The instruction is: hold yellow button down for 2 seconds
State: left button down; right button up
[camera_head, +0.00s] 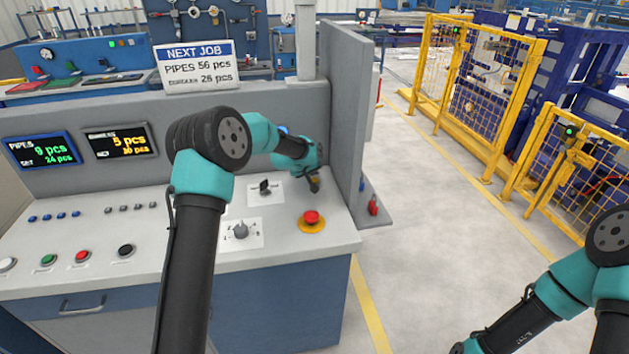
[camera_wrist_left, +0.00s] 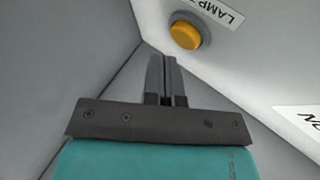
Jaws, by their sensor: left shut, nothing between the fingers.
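The yellow button (camera_wrist_left: 185,35) shows in the left wrist view, in a grey ring on the pale panel beside a label that begins "LAMP". My left gripper (camera_wrist_left: 165,62) has its two fingers together with nothing between them. Its tips appear just below the button in that view, not overlapping it; the gap in depth is hard to judge. In the head view my left gripper (camera_head: 314,186) is over the right end of the console, near the upright side wall. The button is mostly or wholly hidden there behind my wrist. My right gripper is out of view.
The red emergency button (camera_head: 311,217) on its yellow base is near my left gripper. A rotary knob (camera_head: 241,230) and a black switch (camera_head: 264,187) sit to its left. The grey side wall (camera_head: 346,110) stands close on the right. Open floor lies beyond it.

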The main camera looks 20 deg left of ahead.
aim_at(312, 179)
pick_arm(q)
jog(key=shift+f, duration=0.1)
dwell(0.4)
jog(key=shift+f, duration=0.3)
jog(key=shift+f, duration=0.45)
dwell(1.8)
jog(key=shift+r, duration=0.1)
dwell(1.4)
jog(key=shift+r, duration=0.75)
jog(key=shift+r, duration=2.5)
jog(key=shift+a, duration=0.1)
